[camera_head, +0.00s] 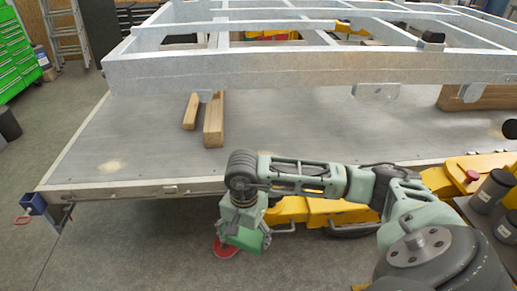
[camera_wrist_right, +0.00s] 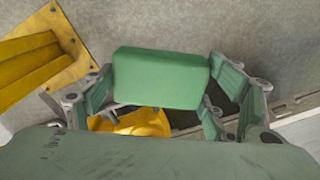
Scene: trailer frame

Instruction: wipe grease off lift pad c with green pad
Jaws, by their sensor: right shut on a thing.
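My right gripper (camera_head: 245,232) hangs low in front of the trailer deck's front edge, pointing down. It is shut on the green pad (camera_head: 242,239), a block with rounded edges. In the right wrist view the green pad (camera_wrist_right: 160,78) sits between the two fingers of the right gripper (camera_wrist_right: 165,90). A red round disc (camera_head: 225,250) shows just below and beside the gripper in the head view, partly hidden by it. I cannot tell whether the green pad touches it, nor which lift pad it is. No grease is clearly visible on it. My left gripper is out of view.
Yellow lift arms (camera_head: 335,211) run low along the deck's front side. The grey deck (camera_head: 300,130) bears a galvanized frame (camera_head: 240,70) and wooden blocks (camera_head: 213,120). Dark canisters (camera_head: 493,190) stand at the right. The floor at front left (camera_head: 130,250) is clear.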

